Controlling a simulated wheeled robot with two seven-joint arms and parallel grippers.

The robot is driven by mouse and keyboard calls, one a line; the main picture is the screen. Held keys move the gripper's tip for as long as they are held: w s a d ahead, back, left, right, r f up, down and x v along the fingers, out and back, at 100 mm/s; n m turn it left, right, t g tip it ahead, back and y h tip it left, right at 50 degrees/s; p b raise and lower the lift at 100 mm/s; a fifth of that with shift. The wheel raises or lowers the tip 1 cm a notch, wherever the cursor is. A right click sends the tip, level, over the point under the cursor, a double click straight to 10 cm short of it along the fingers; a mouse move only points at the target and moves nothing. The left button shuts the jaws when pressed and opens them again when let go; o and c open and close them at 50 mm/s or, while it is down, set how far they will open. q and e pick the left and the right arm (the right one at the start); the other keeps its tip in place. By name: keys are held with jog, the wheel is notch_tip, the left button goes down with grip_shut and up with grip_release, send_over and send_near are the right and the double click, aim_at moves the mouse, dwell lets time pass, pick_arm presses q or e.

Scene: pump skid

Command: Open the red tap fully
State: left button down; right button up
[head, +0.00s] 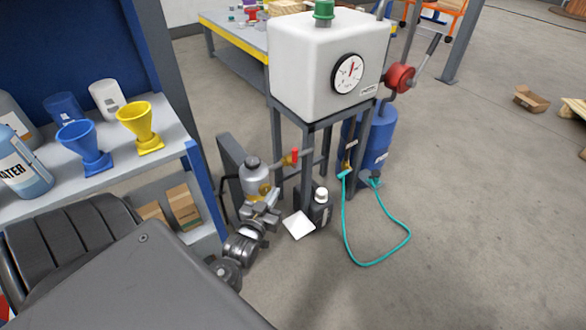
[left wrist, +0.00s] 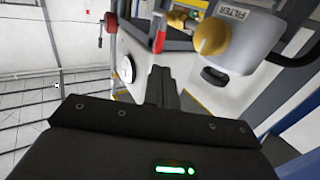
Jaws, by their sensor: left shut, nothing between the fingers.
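The red tap (head: 294,155) has a short red lever on a brass body, beside the stand under the white tank. In the head view its lever points up. The red lever also shows in the left wrist view (left wrist: 160,36), at the top middle. My left gripper (left wrist: 161,74) is shut and empty, with its dark fingertips just below the lever in that picture. I see no clear contact, and cannot tell the exact gap. In the head view my arm fills the lower left and the fingertips cannot be made out. My right gripper is not in view.
A grey filter (left wrist: 238,45) with a yellow knob (left wrist: 211,37) is close right of the lever. The white tank (head: 310,60) with a gauge stands above. A teal hose (head: 405,235) loops on the floor. A shelf with funnels (head: 85,150) is left. Right floor is mostly clear.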

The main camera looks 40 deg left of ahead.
aim_at(294, 157)
pick_arm(q)
jog(key=shift+a+r, duration=0.1)
jog(key=shift+r, duration=0.2)
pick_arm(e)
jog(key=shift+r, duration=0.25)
